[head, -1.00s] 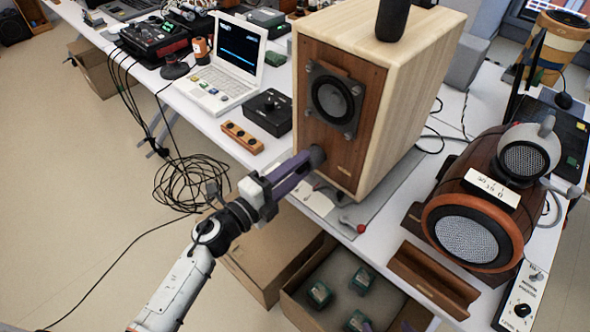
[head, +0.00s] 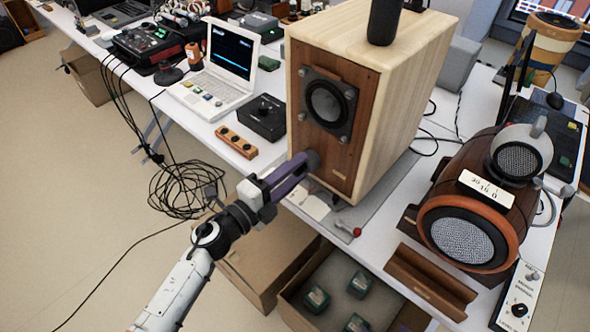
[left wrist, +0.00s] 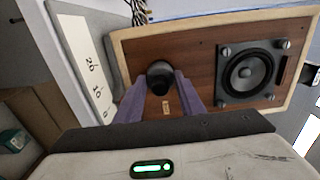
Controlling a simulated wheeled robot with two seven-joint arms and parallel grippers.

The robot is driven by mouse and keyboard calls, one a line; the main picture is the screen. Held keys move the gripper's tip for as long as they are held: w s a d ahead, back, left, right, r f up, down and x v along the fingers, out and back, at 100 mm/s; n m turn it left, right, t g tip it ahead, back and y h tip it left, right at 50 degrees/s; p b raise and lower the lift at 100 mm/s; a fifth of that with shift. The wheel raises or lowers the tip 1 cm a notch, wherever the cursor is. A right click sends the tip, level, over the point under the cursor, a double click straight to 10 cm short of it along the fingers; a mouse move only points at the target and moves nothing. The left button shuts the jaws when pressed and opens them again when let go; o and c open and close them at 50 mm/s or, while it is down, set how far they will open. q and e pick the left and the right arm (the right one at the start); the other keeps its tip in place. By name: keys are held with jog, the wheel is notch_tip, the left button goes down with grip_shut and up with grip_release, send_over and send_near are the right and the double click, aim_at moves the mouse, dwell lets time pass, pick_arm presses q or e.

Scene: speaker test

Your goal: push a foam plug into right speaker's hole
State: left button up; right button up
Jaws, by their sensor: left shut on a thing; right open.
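The wooden box speaker (head: 345,160) stands on the table, with a black driver above and a small label low on its brown front. My left gripper (head: 302,167), with purple fingers, is shut on a dark grey foam plug (head: 313,159) at the lower part of that front. In the left wrist view the plug (left wrist: 160,77) shows between the fingertips (left wrist: 162,92), against the panel. The plug covers the hole, so I cannot tell how deep it sits. A barrel-shaped speaker (head: 450,195) stands further right. My right gripper is not in view.
A black box (head: 262,118), a wooden strip with knobs (head: 237,142) and a laptop (head: 222,70) stand left of the box speaker. A red-knobbed lever (head: 350,230) lies at its front. An open carton (head: 290,300) stands below the table edge. A dark cylinder (head: 384,22) stands on top.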

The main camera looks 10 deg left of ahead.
pick_arm(q)
jog(key=shift+x, duration=1.1)
jog(key=o, duration=1.3)
jog(key=shift+c, duration=0.2)
jog(key=v, duration=1)
jog(key=s+a+f+n+y, duration=0.65)
jog(key=f+n, duration=0.25)
jog(key=n, duration=0.5)
jog(key=s+d+f+n+g+y, duration=0.1)
jog(key=s+f+n+g, duration=0.5)
jog(key=s, duration=0.8)
notch_tip(320, 180, down, 4)
jog(key=n, duration=0.2)
jog(key=shift+s+d+f+n+g+b, duration=0.15)
jog(key=shift+s+f+n+g+b, duration=0.15)
jog(key=shift+s+n+b, duration=0.1)
